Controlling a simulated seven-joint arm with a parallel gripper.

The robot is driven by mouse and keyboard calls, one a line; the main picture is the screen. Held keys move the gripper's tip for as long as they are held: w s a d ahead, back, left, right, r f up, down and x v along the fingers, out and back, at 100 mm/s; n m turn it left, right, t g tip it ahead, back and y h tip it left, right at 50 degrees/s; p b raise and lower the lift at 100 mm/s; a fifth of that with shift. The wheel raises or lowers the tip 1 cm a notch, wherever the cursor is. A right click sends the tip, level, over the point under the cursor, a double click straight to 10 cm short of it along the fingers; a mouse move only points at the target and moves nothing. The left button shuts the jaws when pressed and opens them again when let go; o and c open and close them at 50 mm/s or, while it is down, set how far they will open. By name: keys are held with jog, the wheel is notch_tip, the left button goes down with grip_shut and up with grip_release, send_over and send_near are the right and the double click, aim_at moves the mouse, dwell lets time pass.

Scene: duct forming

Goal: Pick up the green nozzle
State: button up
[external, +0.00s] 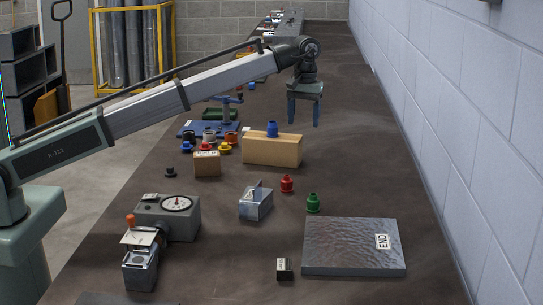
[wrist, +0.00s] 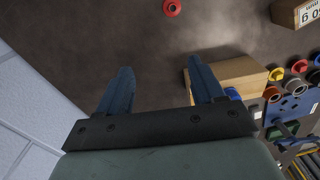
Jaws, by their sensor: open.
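The green nozzle (external: 313,203) stands on the dark bench, just behind the metal plate and right of the red nozzle (external: 287,184). It does not show in the wrist view. My gripper (external: 303,124) is open and empty, raised above the bench behind the wooden block, well back from the green nozzle. In the wrist view its two blue fingers (wrist: 158,78) are spread apart with nothing between them. The red nozzle (wrist: 172,8) shows at the top edge of the wrist view.
A wooden block (external: 272,151) with a blue nozzle (external: 272,129) on it stands behind the red nozzle. A metal box (external: 256,206) is left of the green nozzle. A metal plate (external: 352,250) marked END lies in front. A gauge box (external: 170,222) stands left. A wall (external: 460,120) borders the right.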

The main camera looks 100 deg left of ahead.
jog(key=m, duration=0.1)
send_over(313, 194)
notch_tip(313, 194, down, 4)
notch_tip(313, 194, down, 9)
jog(key=n, duration=0.3)
jog(key=shift+s+a+r, duration=0.1)
jog(key=shift+a, duration=0.05)
jog(key=shift+d+f, duration=0.15)
jog(key=shift+f, duration=1.25)
jog(key=shift+d+f, duration=0.1)
jog(key=shift+f, duration=1.25)
jog(key=c, duration=1.1)
jog(key=shift+r, duration=0.15)
